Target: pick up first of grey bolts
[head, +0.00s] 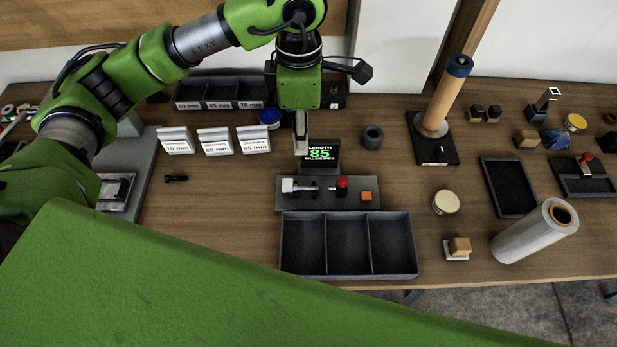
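My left gripper (301,140) points down above the back middle of the table, just in front of the screen reading "LENGTH 85" (319,156). Its fingers show nearly edge-on, so their gap cannot be judged; no bolt shows in them. A dark bolt (176,179) lies on its side on the bare wood at the left, apart from the gripper. On the grey measuring plate (328,204), below the gripper in the picture, a dark threaded piece lies between a pale block (292,186) and a red-topped part (341,183). My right gripper is out of view.
An empty three-part dark tray (326,244) stands at the front edge. Label stands (215,141) and a labelled bin (220,92) are behind left. A dark ring (372,137), paper-roll stand (432,148), film roll (535,231) and small tray (508,187) are right.

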